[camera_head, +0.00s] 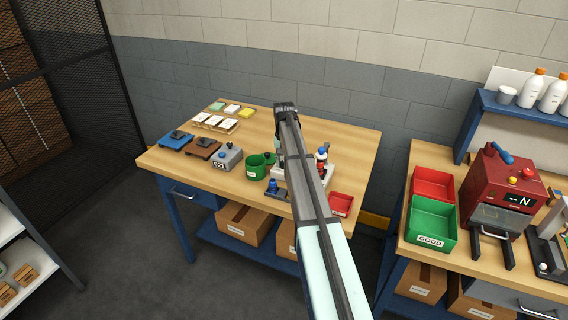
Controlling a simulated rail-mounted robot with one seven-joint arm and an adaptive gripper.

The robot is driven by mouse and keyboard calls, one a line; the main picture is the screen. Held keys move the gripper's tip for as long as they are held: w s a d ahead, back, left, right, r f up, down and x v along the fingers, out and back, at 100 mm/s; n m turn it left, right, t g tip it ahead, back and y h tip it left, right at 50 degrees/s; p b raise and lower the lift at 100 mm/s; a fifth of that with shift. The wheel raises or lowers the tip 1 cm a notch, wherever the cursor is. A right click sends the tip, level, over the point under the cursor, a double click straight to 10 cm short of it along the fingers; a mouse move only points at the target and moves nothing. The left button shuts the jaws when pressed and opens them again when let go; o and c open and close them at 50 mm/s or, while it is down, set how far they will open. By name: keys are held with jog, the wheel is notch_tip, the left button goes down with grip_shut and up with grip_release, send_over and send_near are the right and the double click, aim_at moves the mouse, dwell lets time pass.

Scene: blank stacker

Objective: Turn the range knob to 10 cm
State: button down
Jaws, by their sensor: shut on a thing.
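My arm crosses the middle of the view from the bottom edge up to a dark joint over the wooden bench. My gripper is hidden behind the arm, so I cannot see its fingers or what they touch. I cannot make out a range knob or its setting for certain. A grey box (228,157) with a number label and a small knob-like part on top stands on the bench. A pale device (325,174) with a red and blue part is partly covered by my arm. A small dark object with a blue top (272,186) sits near the front edge.
A second bench at right holds red and green bins (431,221) and a red machine (499,185).

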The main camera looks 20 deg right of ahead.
jog(key=n+b, duration=0.1)
jog(key=n, duration=0.5)
jog(key=shift+f+n, duration=0.1)
jog(key=shift+n, duration=0.2)
dwell(0.4)
jog(key=c, duration=0.8)
grip_release()
jog(key=shift+r, duration=0.2)
notch_tip(320, 180, up, 12)
jog(key=shift+f, duration=0.1)
